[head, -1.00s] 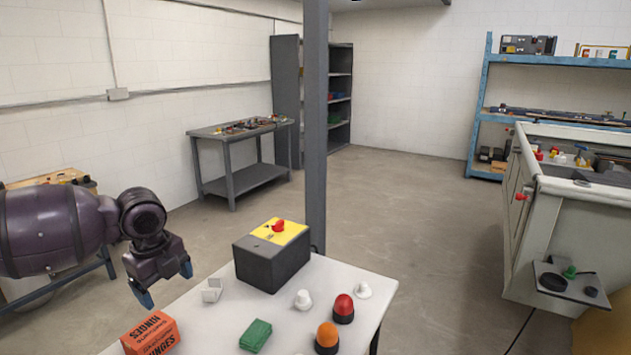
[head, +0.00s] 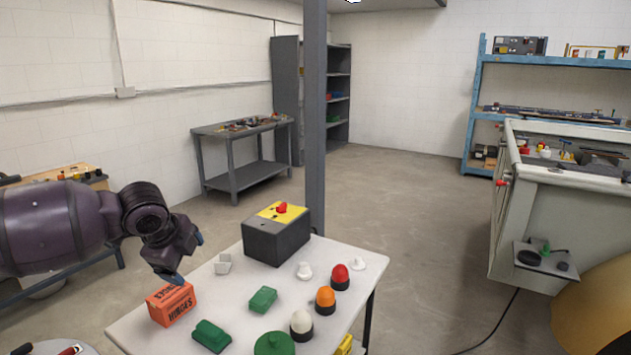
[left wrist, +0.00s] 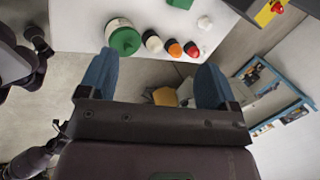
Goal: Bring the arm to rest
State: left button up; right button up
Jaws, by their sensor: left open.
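My left arm, dark purple, comes in from the left in the head view. Its gripper (head: 186,258) is open, with blue fingers spread and nothing between them. In the picture it appears just above the orange hinges box (head: 172,303) at the table's left side; I cannot tell the exact gap. In the left wrist view the open fingers (left wrist: 158,58) frame part of the table edge and floor.
The white table (head: 228,310) holds a black-and-yellow box with a red button (head: 277,233), green blocks (head: 263,299), and red (head: 340,276), orange (head: 325,300) and white domes (head: 301,325). A grey post (head: 315,130) stands behind.

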pick_arm(q)
jog(key=w+d+r+n+t+h+b, duration=0.15)
jog(key=d+t+h, duration=0.35)
jog(key=d, duration=0.7)
jog(key=s+d+f+n+t+h+b, duration=0.2)
jog(key=s+d+f+n+h, duration=0.15)
jog(key=f, duration=0.45)
jog(key=s+a+f+n+t+y+b, duration=0.1)
jog(key=s+a+f+n+y, duration=0.1)
jog(key=s+a+f+n, duration=0.4)
jog(key=s+a+f+n+t+y+b, duration=0.15)
jog(key=s+f, duration=0.25)
jog(key=f, duration=0.5)
jog(key=s+a+f+n+y+b, duration=0.2)
jog(key=s+a+f+n+y, duration=0.1)
jog(key=s+a+f, duration=0.3)
jog(key=s+a+f+n+g+y+b, duration=0.1)
jog(key=s+a+f+n+g+y, duration=0.2)
jog(key=s+f, duration=1.1)
jog(key=shift+s+f+n+g+b, duration=0.15)
jog(key=shift+s+n+g+b, duration=0.2)
jog(key=shift+g+b, duration=0.1)
pick_arm(e)
notch_tip(320, 180, down, 10)
jog(key=s, duration=0.1)
jog(key=shift+a+g, duration=0.2)
jog(key=shift+g, duration=0.1)
